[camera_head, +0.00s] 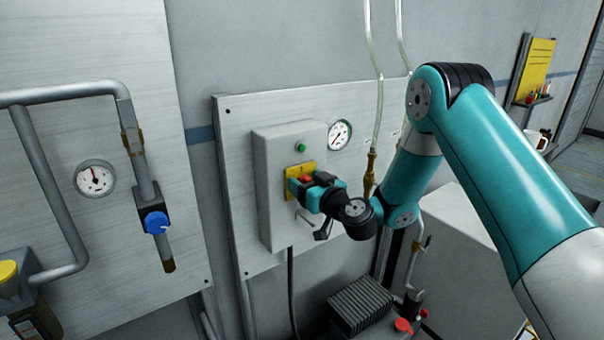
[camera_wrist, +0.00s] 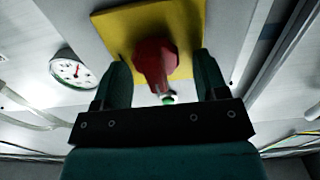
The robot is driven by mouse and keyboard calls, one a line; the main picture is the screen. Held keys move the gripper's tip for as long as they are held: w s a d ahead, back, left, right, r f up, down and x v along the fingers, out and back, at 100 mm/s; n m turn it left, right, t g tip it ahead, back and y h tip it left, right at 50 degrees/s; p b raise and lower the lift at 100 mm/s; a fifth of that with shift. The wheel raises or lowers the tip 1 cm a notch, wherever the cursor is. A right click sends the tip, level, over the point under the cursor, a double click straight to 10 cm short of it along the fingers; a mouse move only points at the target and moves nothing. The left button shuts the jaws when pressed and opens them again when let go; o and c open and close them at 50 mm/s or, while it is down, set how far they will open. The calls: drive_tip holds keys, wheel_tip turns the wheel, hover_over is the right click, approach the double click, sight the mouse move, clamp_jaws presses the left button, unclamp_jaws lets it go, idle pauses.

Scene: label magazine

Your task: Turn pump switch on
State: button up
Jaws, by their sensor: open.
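The pump switch is a red rotary handle (camera_wrist: 155,64) on a yellow plate (camera_wrist: 112,26), in the middle of the wrist view. In the head view the yellow plate (camera_head: 300,168) sits on the front of a grey box on the wall panel, and the red handle (camera_head: 306,179) is partly covered by my gripper. My gripper (camera_wrist: 162,75) is open, with one finger on each side of the red handle. Gaps show between the handle and both fingers. My gripper (camera_head: 298,187) also shows in the head view, close in front of the plate.
A green lamp (camera_head: 300,147) is on the grey box (camera_head: 272,150) above the plate. A pressure gauge (camera_head: 340,135) and clear tubes (camera_head: 375,60) are to the right. A blue valve handle (camera_head: 156,222) and another gauge (camera_head: 95,178) are on the left panel. A finned unit (camera_head: 360,303) stands below.

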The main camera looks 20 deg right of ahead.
drive_tip(key=shift+w, duration=0.1)
drive_tip(key=c, duration=0.9)
drive_tip(key=shift+o, duration=0.2)
drive_tip(key=shift+f+m, duration=0.1)
drive_tip(key=shift+m, duration=0.2)
drive_tip(key=m+b, duration=0.1)
drive_tip(key=m, duration=0.1)
drive_tip(key=shift+m+b, duration=0.35)
drive_tip(key=shift+m, duration=0.05)
drive_tip(key=m, duration=0.2)
drive_tip(key=m+b, duration=0.1)
drive_tip(key=m, duration=0.2)
drive_tip(key=shift+d+f+m, duration=0.15)
drive_tip(key=shift+m, duration=0.15)
drive_tip(key=m, duration=0.4)
drive_tip(key=shift+w+d+m+p, duration=0.15)
drive_tip(key=shift+m+p, duration=0.2)
drive_tip(key=shift+m, duration=2.15)
